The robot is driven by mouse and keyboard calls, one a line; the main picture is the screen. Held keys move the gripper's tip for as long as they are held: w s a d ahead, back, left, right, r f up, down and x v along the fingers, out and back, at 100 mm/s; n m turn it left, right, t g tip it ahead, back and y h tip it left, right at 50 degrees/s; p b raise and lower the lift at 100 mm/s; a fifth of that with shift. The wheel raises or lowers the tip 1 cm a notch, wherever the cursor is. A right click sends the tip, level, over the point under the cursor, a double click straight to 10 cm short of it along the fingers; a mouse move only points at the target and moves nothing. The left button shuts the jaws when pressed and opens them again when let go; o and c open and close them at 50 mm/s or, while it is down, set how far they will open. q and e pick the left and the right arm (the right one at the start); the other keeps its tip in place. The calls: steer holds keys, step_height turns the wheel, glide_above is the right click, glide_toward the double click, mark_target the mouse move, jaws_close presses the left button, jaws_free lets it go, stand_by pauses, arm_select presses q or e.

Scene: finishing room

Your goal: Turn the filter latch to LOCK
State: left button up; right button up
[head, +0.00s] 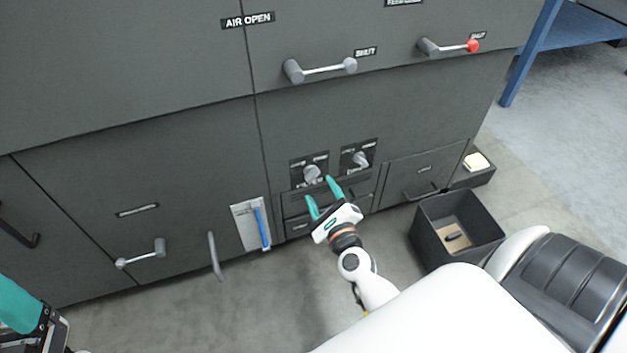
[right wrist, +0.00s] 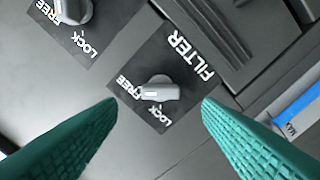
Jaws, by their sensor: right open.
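The filter latch is a grey knob (right wrist: 158,90) on a dark plate marked FILTER, FREE and LOCK in the right wrist view. A small white mark shows on its left end, which lies by the FREE lettering. In the head view it is the left one (head: 311,172) of two latches low on the dark cabinet. My right gripper (head: 321,191) is open and empty just in front of it. In the right wrist view its fingers (right wrist: 160,105) lie either side of the knob, apart from it. My left gripper (head: 22,305) is only partly in view at the lower left.
A second latch (head: 360,158) sits close to the right, also marked FREE and LOCK. A blue-striped gauge plate (head: 242,217) is to the left. An open dark bin (head: 428,232) stands on the floor at right. Bar handles (head: 215,256) stick out from the cabinet.

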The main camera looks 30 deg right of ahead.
mark_target(313, 177)
steer(key=x, duration=0.5)
steer(key=shift+w, duration=0.2)
steer(key=c, duration=1)
